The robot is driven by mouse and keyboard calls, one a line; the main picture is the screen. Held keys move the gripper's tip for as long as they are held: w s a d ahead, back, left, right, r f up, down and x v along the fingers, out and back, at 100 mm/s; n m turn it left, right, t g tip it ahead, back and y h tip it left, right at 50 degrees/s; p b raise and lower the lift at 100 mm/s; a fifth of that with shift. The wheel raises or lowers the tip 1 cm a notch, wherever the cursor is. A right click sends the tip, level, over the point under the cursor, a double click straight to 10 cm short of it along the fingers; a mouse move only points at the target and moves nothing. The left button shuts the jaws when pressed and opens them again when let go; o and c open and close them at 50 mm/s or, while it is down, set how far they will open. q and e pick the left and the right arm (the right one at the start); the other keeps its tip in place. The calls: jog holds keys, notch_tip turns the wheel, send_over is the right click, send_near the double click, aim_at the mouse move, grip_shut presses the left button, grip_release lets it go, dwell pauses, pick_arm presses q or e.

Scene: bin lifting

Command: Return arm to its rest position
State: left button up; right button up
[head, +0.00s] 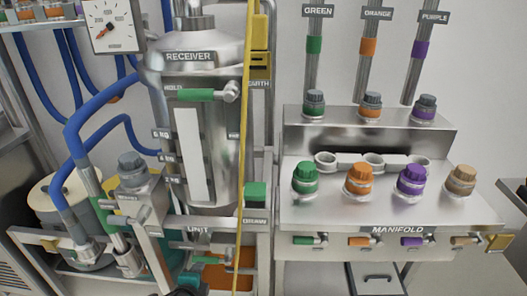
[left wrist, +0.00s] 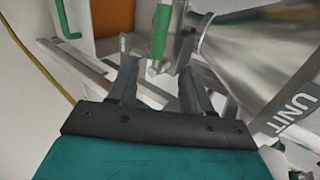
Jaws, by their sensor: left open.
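My left gripper (left wrist: 160,75) shows in the left wrist view with its two grey fingers apart and nothing between them. A green valve handle (left wrist: 161,30) is beyond the fingertips, and I cannot tell how far. The metal cone of the vessel, with a UNIT label (left wrist: 302,112), is to the right of the fingers. In the head view, teal and dark parts of my left arm show low at the bottom edge, in front of the stand; its fingers are not clear there. My right gripper is in neither view.
The RECEIVER vessel (head: 205,90) stands left of centre, with a yellow hose (head: 245,120) hanging beside it. Blue hoses (head: 95,105) curve at the left. The MANIFOLD (head: 385,212) with several coloured knobs is at the right. An orange panel (left wrist: 112,16) shows in the wrist view.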

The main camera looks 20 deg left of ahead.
pick_arm(q)
jog(key=s+d+r+n+h, duration=0.2)
jog(key=s+d+r+n, duration=0.3)
jog(key=s+d+n, duration=0.1)
jog(key=s+d+r+n+h, duration=0.3)
jog(key=s+d+r+n, duration=0.2)
jog(key=s+d, duration=0.3)
jog(key=shift+d+n, duration=0.7)
jog(key=shift+d, duration=0.3)
